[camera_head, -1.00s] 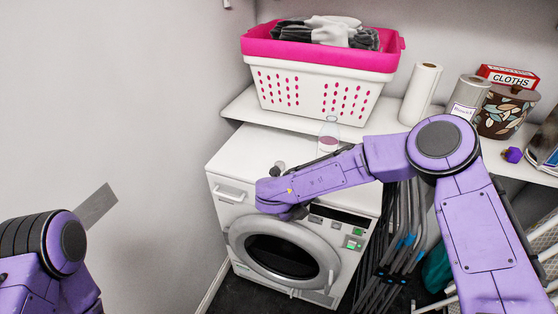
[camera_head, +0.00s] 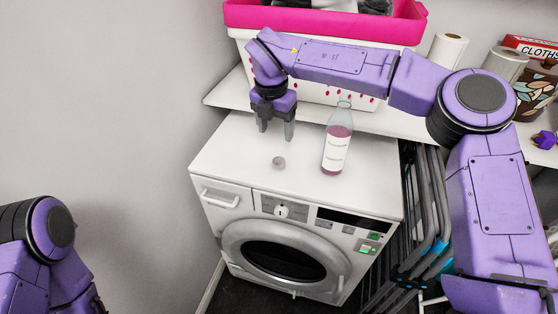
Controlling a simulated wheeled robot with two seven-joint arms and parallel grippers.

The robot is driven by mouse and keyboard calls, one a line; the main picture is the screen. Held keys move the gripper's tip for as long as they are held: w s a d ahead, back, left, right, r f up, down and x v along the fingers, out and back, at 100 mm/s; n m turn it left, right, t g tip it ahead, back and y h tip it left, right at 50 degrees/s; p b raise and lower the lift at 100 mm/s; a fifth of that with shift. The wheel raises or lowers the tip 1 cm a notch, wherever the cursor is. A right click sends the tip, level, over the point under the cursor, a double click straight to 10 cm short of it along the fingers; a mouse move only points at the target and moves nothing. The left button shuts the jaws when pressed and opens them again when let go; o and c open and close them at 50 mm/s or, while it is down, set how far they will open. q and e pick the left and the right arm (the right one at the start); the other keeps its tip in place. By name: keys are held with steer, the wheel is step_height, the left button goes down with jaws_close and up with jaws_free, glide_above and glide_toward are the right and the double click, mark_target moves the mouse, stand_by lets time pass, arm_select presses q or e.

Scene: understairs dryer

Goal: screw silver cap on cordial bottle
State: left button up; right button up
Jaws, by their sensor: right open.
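The cordial bottle (camera_head: 337,143) stands upright on the white dryer top, with pink liquid and a white label. Its clear neck shows no cap on it. The small silver cap (camera_head: 279,162) lies on the dryer top to the left of the bottle. My right gripper (camera_head: 275,132) points down above the dryer top, open and empty, over and slightly behind the cap and left of the bottle. My left arm shows at the lower left edge; its gripper is out of the picture.
The dryer (camera_head: 215,165) has a clear top around the cap and bottle. Behind it, a shelf (camera_head: 222,92) bears a pink and white laundry basket (camera_head: 240,17), a paper roll (camera_head: 447,50) and a cloths box (camera_head: 530,46). Folded dark frames (camera_head: 425,205) stand right of the dryer.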

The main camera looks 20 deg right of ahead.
glide_above(279, 160)
steer(key=f, duration=0.4)
steer(key=shift+w+a+f+p, duration=0.2)
steer(key=shift+a+f+p, duration=0.15)
steer(key=shift+a+f, duration=0.05)
steer(key=shift+s+f, duration=0.1)
steer(key=shift+f, duration=0.3)
steer(key=shift+f, duration=0.1)
steer(key=shift+s+d+f+p, duration=0.1)
steer(key=shift+f+p, duration=0.2)
steer(key=shift+f, duration=0.1)
steer(key=f, duration=0.2)
steer(key=f+p, duration=0.1)
steer(key=shift+s+d+f, duration=0.2)
steer(key=shift+f, duration=0.5)
